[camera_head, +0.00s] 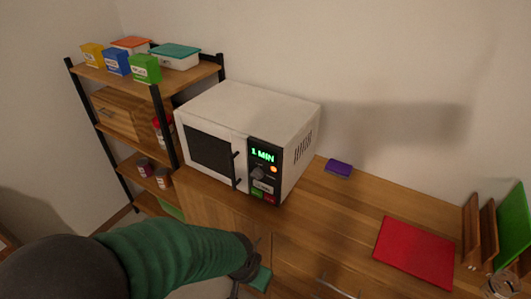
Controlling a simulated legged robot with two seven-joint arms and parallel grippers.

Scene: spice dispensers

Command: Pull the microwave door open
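The white microwave (243,118) stands on the wooden counter with its dark-windowed door (208,152) shut. A black vertical handle (236,171) is on the door's right side, beside the control panel (263,172), which reads "1 MIN" in green. My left arm, in a green sleeve, comes in from the lower left. My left gripper (255,272) is at its end, in front of and below the microwave, apart from the handle. Its fingers are small and dark, so I cannot tell their opening. My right gripper does not show clearly.
A shelf rack (150,90) with boxes and jars stands left of the microwave. A purple sponge-like block (339,169) and a red mat (414,252) lie on the counter (345,212) to the right. Wooden boards and a green board (514,222) stand at the far right.

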